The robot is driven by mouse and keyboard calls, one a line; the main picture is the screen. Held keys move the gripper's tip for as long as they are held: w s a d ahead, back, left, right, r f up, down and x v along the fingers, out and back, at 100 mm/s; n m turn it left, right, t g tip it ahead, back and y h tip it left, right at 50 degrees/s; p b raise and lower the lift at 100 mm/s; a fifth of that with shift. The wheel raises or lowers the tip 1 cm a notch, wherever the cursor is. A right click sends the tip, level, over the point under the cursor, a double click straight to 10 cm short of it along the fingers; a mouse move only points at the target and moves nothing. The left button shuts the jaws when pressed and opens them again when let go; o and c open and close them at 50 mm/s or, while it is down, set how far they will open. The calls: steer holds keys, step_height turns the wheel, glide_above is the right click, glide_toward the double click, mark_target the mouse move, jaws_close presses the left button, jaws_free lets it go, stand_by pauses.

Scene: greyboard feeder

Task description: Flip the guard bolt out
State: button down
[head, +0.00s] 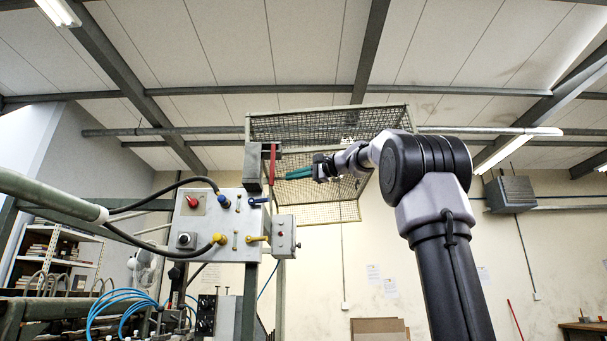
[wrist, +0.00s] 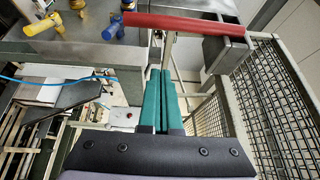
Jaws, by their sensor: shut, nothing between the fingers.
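A long red handle, which looks like the guard bolt, hangs upright at the guard frame in the head view (head: 272,165). In the wrist view the red handle (wrist: 180,26) runs across the top, its right end at a grey block (wrist: 226,50). My gripper (head: 288,175) is just right of the handle in the head view, its teal fingers pointing left. In the wrist view my gripper (wrist: 159,72) has its fingers side by side and empty. Their tips end short of the red handle in the picture; I cannot tell the exact depth gap.
A grey control panel (head: 212,210) with knobs, a blue lever (head: 258,200) and a yellow lever (head: 257,239) stands left of the guard post. The wire mesh guard (head: 330,125) hangs above and behind my gripper. Its mesh fills the right of the wrist view (wrist: 265,105).

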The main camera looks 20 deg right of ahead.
mark_target(271, 171)
steer(key=a, duration=0.4)
steer(key=shift+s+a, duration=0.15)
steer(key=shift+s, duration=0.25)
steer(key=s, duration=0.1)
steer(key=s+a, duration=0.1)
steer(key=s, duration=0.1)
steer(key=shift+s+a, duration=0.1)
steer(key=shift+s, duration=0.1)
